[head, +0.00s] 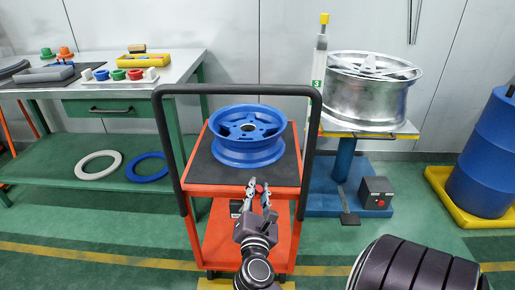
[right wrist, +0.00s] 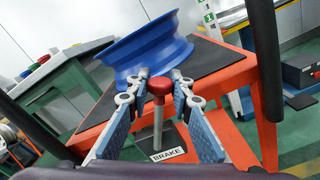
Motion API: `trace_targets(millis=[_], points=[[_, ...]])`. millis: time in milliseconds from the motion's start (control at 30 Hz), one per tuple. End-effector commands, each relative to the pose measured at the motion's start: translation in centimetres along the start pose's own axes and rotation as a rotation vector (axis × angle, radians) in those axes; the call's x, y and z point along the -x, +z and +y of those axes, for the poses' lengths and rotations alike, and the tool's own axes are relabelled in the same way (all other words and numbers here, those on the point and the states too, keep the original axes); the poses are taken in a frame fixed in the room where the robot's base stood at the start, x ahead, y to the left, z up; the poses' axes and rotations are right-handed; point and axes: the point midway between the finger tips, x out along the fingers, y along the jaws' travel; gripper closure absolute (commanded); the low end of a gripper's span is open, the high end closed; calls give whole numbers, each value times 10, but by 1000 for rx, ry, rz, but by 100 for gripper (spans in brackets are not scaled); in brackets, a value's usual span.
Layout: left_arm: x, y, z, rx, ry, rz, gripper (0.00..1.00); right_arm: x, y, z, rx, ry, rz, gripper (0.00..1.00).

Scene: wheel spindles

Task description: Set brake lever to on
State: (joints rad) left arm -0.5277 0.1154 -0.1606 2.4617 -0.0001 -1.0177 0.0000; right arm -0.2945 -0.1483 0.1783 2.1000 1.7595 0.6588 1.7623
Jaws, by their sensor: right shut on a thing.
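The brake lever (right wrist: 159,88) has a red knob on a grey metal stem, seen in the right wrist view. It rises from a dark base with a white BRAKE label (right wrist: 167,156) on the orange-red cart (head: 205,240). My right gripper (head: 258,190) is at the cart's near edge. In the right wrist view its fingers (right wrist: 160,80) stand on both sides of the knob, and it is shut on the lever. The lever stands roughly upright in that view; its on and off marks are not visible. My left gripper is not in view.
A blue wheel rim (head: 248,136) lies on the cart's black mat, just beyond my right gripper. The cart's black handle frame (head: 165,130) rises around it. A silver wheel (head: 365,95) stands on a blue pedestal at right. A workbench (head: 120,90) is at left.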

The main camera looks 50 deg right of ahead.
Motion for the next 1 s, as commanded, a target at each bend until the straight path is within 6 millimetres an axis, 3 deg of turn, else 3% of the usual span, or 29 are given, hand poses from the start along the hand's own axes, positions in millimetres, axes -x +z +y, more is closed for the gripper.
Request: trace_targets(millis=[133, 167, 300, 667, 1000], points=[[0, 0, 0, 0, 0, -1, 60, 0, 1, -2, -1, -5, -2, 100], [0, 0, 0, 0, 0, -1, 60, 0, 1, -2, -1, -5, -2, 78], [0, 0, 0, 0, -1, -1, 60, 0, 0, -2, 0, -5, -1, 63], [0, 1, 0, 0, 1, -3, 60, 0, 3, 1, -1, -3, -1, 62], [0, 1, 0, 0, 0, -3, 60, -1, 51, 29, -6, -1, -5, 62]])
